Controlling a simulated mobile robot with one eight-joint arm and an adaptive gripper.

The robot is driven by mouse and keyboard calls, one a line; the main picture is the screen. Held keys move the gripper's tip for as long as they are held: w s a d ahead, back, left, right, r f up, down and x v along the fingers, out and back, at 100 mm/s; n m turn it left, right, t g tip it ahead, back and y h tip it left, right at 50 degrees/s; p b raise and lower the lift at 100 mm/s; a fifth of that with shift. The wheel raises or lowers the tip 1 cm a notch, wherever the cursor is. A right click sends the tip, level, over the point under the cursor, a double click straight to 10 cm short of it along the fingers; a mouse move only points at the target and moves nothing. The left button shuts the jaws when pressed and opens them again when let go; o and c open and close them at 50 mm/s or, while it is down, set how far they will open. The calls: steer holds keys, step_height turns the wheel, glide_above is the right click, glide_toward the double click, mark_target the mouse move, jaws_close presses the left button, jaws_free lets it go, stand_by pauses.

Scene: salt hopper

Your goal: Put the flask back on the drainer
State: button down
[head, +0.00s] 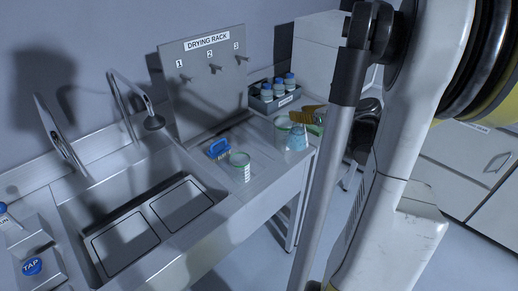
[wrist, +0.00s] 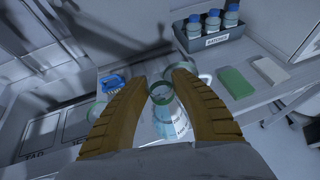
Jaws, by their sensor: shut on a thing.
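My gripper (head: 306,116) has yellow fingers and is shut on a clear conical flask (wrist: 167,118) with pale blue in its lower part and a white label. The flask's neck sits between the fingers in the wrist view (wrist: 160,82). In the head view the flask (head: 297,141) is over the right end of the steel worktop; I cannot tell whether it touches the surface. The drying rack (head: 208,82) is a grey upright board with pegs numbered 1, 2 and 3, all bare. No separate thing labelled drainer shows clearly.
Another green rim (head: 283,123) shows close by the flask. A grey tray of blue-capped bottles (head: 274,98) stands behind. The sink (head: 100,203) and its taps are at left.

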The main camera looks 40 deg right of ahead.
steer(key=w+a+f+b, duration=0.5)
steer(key=w+f, duration=0.4)
steer(key=f, duration=0.1)
steer(key=shift+w+a+f, duration=0.25)
steer(key=shift+a+f, duration=0.05)
steer(key=shift+f, duration=0.05)
steer(key=shift+f+b, duration=0.25)
steer(key=shift+b, duration=0.15)
steer(key=c, duration=1.1)
jaws_free()
steer(key=shift+r, duration=0.1)
